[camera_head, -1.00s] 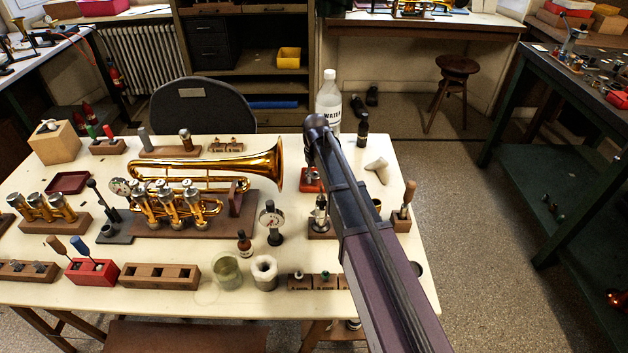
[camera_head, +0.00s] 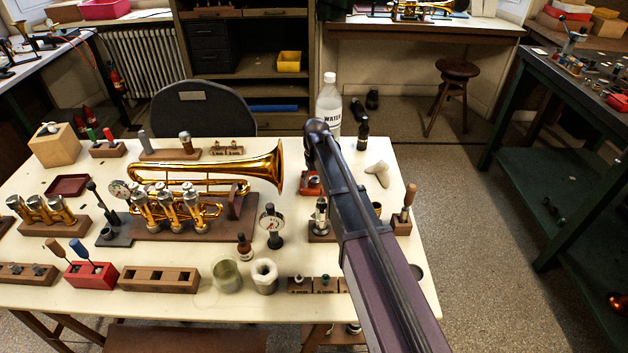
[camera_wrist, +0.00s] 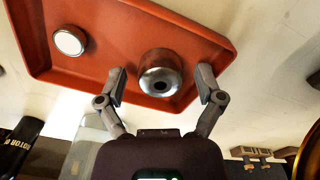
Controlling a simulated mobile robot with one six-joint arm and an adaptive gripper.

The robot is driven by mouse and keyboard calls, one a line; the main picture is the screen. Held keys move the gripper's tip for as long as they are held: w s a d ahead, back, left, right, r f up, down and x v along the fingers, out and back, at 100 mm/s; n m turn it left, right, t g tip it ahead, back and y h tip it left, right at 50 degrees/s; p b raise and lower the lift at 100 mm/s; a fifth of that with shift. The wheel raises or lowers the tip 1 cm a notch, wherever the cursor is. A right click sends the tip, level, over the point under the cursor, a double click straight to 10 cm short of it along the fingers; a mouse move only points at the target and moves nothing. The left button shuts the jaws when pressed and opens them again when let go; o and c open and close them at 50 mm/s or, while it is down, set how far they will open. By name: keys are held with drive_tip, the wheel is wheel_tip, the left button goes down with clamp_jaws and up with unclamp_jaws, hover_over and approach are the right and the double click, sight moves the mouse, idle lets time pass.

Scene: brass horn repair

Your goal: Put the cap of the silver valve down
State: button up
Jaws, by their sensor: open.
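A round silver cap (camera_wrist: 160,75) with a dark hole in its middle rests in a red-orange tray (camera_wrist: 200,35) in the wrist view. My gripper (camera_wrist: 161,84) is open, one finger on each side of the cap, with gaps visible between fingers and cap. In the head view the tray (camera_head: 311,186) shows only partly beside my arm, which hides my gripper and the cap. A silver upright part, probably the silver valve (camera_head: 321,214), stands in a wooden block just in front of the tray.
A second round metal piece with a pale top (camera_wrist: 69,41) lies in the tray. A water bottle (camera_head: 328,103) and a small dark bottle (camera_head: 363,131) stand behind. A brass horn (camera_head: 258,166) lies to the left, a dial gauge (camera_head: 271,222) nearer. A white cloth-like piece (camera_head: 378,173) lies right.

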drive_tip(key=shift+r, duration=0.1)
wheel_tip(320, 180, up, 12)
drive_tip(key=p, duration=1.2)
idle(0.8)
drive_tip(key=s+d+m, duration=0.2)
drive_tip(key=s+d, duration=0.6)
drive_tip(key=s, duration=0.3)
drive_tip(key=s+d+m, duration=0.2)
drive_tip(key=s+d, duration=0.6)
drive_tip(key=s, duration=0.3)
drive_tip(key=shift+s+d+m, duration=0.15)
drive_tip(key=shift+d+m, duration=0.05)
drive_tip(key=shift+m, duration=0.1)
drive_tip(key=shift+r+p, duration=0.6)
drive_tip(key=shift+p, duration=0.15)
